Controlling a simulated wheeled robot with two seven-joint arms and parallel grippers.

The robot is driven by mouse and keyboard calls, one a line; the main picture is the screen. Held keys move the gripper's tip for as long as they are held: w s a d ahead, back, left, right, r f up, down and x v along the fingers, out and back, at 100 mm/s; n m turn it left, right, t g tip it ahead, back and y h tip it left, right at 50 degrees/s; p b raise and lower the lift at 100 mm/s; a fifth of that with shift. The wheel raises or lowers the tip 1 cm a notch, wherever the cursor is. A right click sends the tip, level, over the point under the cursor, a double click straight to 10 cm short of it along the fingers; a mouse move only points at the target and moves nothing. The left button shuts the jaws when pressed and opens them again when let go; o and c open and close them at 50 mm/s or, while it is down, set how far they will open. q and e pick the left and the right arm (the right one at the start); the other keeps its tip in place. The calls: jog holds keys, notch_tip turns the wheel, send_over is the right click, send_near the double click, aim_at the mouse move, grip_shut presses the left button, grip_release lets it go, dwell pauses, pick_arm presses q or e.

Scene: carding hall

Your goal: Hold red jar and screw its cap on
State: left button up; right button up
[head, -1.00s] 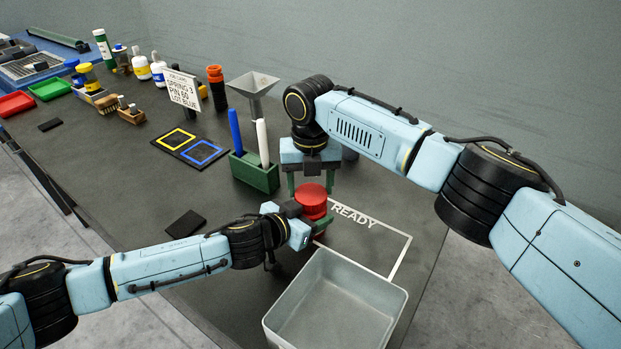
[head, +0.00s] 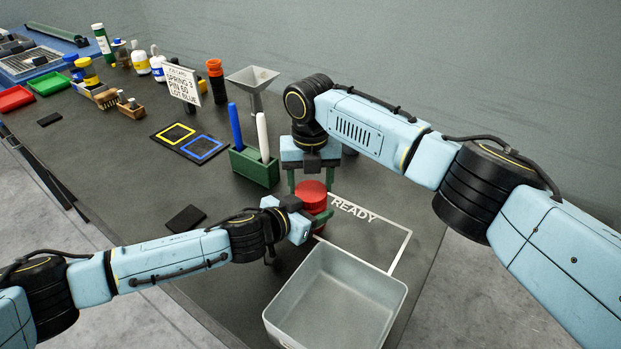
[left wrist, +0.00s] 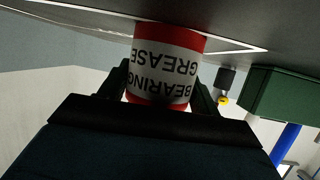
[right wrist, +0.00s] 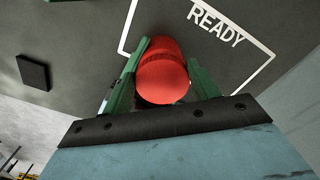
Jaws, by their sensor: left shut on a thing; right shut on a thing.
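The red jar stands at the table's READY outline in the head view (head: 318,208). The left wrist view shows its white label reading BEARING GREASE, upside down (left wrist: 163,66). My left gripper (head: 308,219) is shut on the jar from the side, low down; its fingers flank the jar in the left wrist view (left wrist: 160,80). My right gripper (head: 311,182) points down from above and is shut on the red cap (head: 311,188), also seen between its green fingers in the right wrist view (right wrist: 163,82). The cap is over the jar; the seam is hidden, so I cannot tell how far it is seated.
A grey open bin (head: 388,292) stands close in front of the jar. A green holder (head: 255,170) with a blue and a white stick, and a funnel (head: 252,78), are behind left. A dark pad (head: 186,219) lies left. Bottles and trays line the far left.

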jog(key=shift+f, duration=0.1)
pick_arm(q)
grip_shut()
pick_arm(e)
jog(key=m, duration=0.5)
jog(key=shift+s+d, duration=0.1)
jog(key=shift+d, duration=0.15)
jog(key=m, duration=0.6)
jog(key=shift+s+d, duration=0.2)
jog(key=shift+d, duration=0.05)
jog(key=m, duration=0.5)
jog(key=shift+s+d+m, duration=0.1)
jog(key=shift+s+m, duration=0.2)
jog(key=shift+m, duration=0.1)
jog(key=m, duration=0.6)
jog(key=shift+s, duration=0.25)
jog(key=o, duration=0.9)
jog(key=shift+o, duration=0.2)
